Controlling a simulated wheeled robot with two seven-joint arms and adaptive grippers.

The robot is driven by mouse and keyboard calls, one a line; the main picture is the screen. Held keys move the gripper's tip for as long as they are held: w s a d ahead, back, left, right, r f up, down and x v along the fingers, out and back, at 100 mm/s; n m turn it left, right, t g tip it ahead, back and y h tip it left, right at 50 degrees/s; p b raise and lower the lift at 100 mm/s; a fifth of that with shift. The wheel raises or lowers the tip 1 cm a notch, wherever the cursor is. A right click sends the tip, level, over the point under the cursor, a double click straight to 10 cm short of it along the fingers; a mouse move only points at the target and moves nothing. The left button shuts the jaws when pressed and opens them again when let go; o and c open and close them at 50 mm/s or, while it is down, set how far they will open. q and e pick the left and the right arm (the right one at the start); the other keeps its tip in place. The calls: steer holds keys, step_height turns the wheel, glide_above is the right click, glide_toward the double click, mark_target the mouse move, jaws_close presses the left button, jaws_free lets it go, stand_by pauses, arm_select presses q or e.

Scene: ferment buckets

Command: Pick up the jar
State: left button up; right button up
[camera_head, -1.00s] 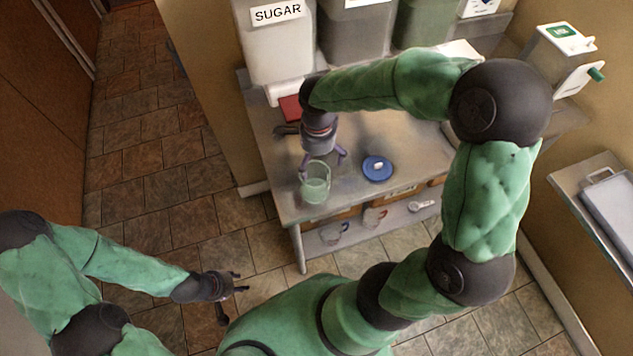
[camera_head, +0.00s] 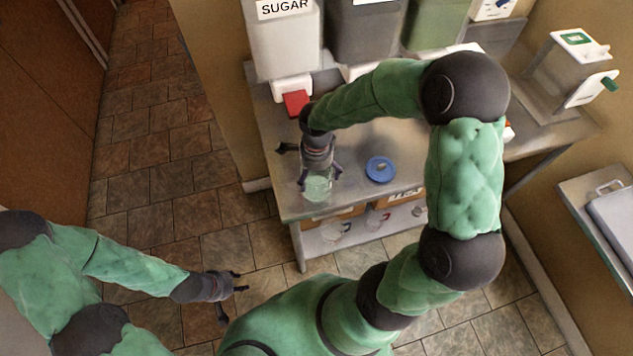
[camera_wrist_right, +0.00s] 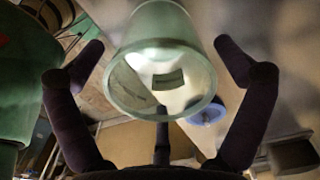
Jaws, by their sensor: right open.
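The jar (camera_head: 318,188) is a pale green, clear, open-topped vessel standing on the metal counter near its front left corner. My right gripper (camera_head: 319,178) is above it, pointing down, with its fingers spread around the jar's rim. In the right wrist view the jar (camera_wrist_right: 165,75) sits between the open fingers of my right gripper (camera_wrist_right: 160,85), with gaps at both sides. A small label or dark patch shows through its mouth. My left gripper (camera_head: 233,291) is over the floor at lower left, far from the jar, its fingers apart and empty.
A blue lid (camera_head: 380,169) lies on the counter (camera_head: 350,200) right of the jar. A red block (camera_head: 296,103) sits behind, below the SUGAR dispenser (camera_head: 287,45). Counter between jar and lid is clear.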

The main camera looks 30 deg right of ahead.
steer(key=c, duration=1.6)
steer(key=shift+o, duration=0.2)
steer(key=shift+r, duration=0.1)
steer(key=s+a+r+p, duration=0.2)
steer(key=s+a+r, duration=0.7)
steer(key=r, duration=0.3)
steer(key=shift+a+r, duration=0.4)
steer(key=shift+a, duration=0.45)
